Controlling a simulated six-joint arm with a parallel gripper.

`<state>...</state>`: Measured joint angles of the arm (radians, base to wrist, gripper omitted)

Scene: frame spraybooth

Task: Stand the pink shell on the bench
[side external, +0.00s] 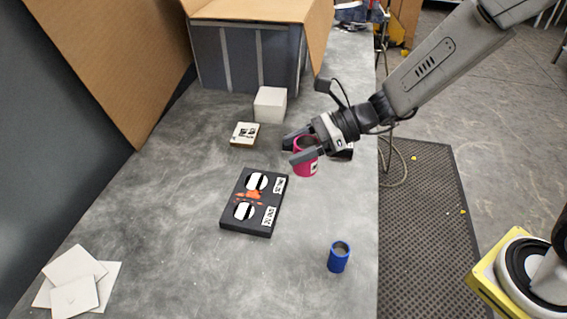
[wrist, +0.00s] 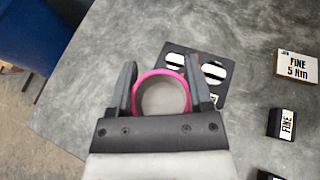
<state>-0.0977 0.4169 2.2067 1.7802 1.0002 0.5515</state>
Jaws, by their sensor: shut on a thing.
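The pink shell (side external: 307,162) is a short, open-ended cylinder with a small label on its side. My gripper (side external: 298,152) is shut on it, with one finger on each side, and the shell appears to be held above the grey bench (side external: 180,240). In the wrist view the shell's pink rim (wrist: 162,73) shows as a ring between the fingers of my gripper (wrist: 162,80), and its inside looks grey. The shell's lower end and its exact height over the bench cannot be told.
A black fixture plate (side external: 240,222) with two white-and-black round places lies left of the gripper. A blue cylinder (side external: 339,258) stands near the front. A small labelled box (side external: 244,134), a white block (side external: 270,104) and white tiles (side external: 75,280) lie on the bench. The bench's middle front is clear.

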